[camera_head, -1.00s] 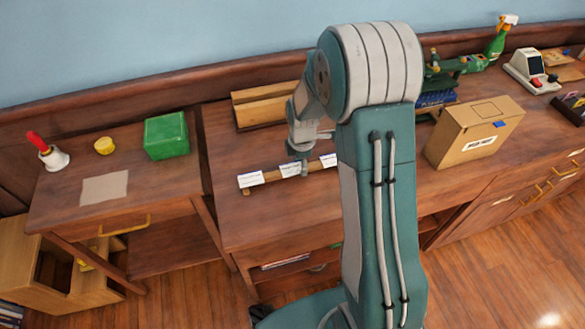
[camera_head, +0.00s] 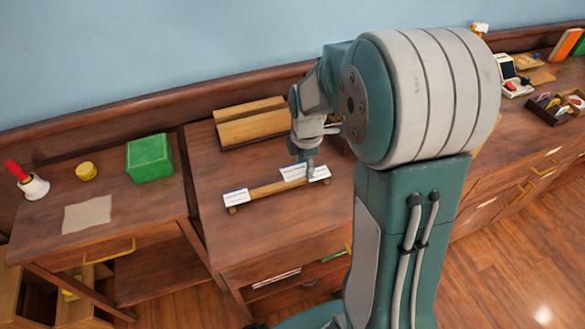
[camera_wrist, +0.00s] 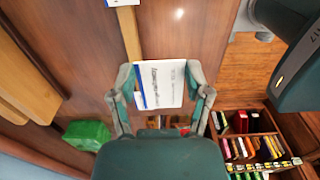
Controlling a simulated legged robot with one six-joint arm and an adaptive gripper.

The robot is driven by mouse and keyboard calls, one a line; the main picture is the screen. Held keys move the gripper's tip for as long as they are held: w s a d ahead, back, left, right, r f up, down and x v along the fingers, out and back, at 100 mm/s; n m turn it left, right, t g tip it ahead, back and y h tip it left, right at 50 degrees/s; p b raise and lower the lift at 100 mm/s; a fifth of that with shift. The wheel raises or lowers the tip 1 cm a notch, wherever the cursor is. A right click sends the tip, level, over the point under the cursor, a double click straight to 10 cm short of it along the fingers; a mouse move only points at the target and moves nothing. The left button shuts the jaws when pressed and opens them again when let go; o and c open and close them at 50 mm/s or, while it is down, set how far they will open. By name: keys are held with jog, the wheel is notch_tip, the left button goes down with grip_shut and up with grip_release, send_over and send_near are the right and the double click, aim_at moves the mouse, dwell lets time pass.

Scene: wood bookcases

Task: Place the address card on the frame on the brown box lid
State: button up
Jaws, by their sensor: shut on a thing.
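My gripper (camera_head: 310,176) is over the right part of a thin wooden rail (camera_head: 270,189) on the counter. In the wrist view, its fingers (camera_wrist: 161,90) are on both sides of a white printed card (camera_wrist: 160,85) with a blue edge, shut on it. The held card also shows in the head view (camera_head: 293,173). Another white card (camera_head: 236,197) rests at the rail's left end, and one more (camera_head: 320,172) shows at its right end, partly behind the gripper. Whether the held card is clear of the rail I cannot tell. The brown box is hidden behind my arm.
An organizer (camera_head: 560,108) stands far right. The counter before the rail is clear.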

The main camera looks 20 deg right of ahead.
jog(key=s+d+r, duration=0.3)
jog(key=s+d, duration=0.1)
jog(key=s, duration=0.2)
jog(key=shift+s+d+r, duration=0.2)
jog(key=shift+s+d, duration=0.05)
jog(key=shift+s, duration=0.15)
